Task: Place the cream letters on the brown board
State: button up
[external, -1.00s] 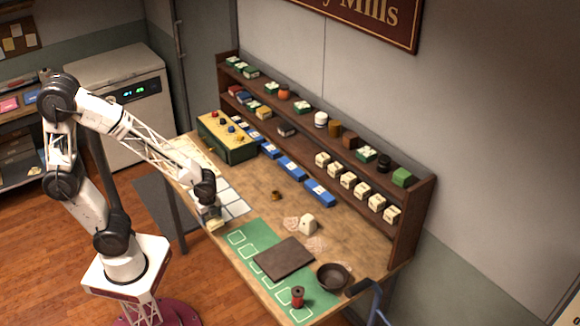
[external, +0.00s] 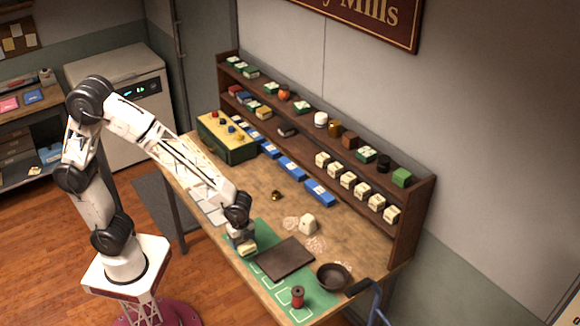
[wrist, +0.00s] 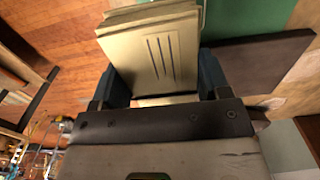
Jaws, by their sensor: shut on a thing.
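My gripper (external: 244,244) is shut on the cream letters (wrist: 155,55), a small stack of envelopes with dark lines on the top one. In the external view the cream letters (external: 247,250) are over the green mat, just left of the brown board (external: 285,259). The brown board is a flat dark rectangle lying partly on the mat, with nothing on it. It also shows in the wrist view (wrist: 262,62), to the right of the letters and apart from them.
The green mat (external: 272,279) has pale outlined rectangles. A red spool (external: 298,297) and a dark bowl (external: 333,277) stand right of the board. A cream block (external: 308,224) stands behind it. A shelf unit (external: 405,220) lines the back of the table.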

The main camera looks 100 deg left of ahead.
jog(key=shift+w+d, duration=0.1)
jog(key=shift+w, duration=0.15)
send_over(284, 257)
jog(key=shift+d+f, duration=0.1)
jog(key=shift+f, duration=0.65)
dwell(0.3)
jog(key=shift+f, duration=1.75)
jog(key=shift+f, duration=0.1)
jog(key=o, duration=0.9)
jog(key=shift+o, duration=0.2)
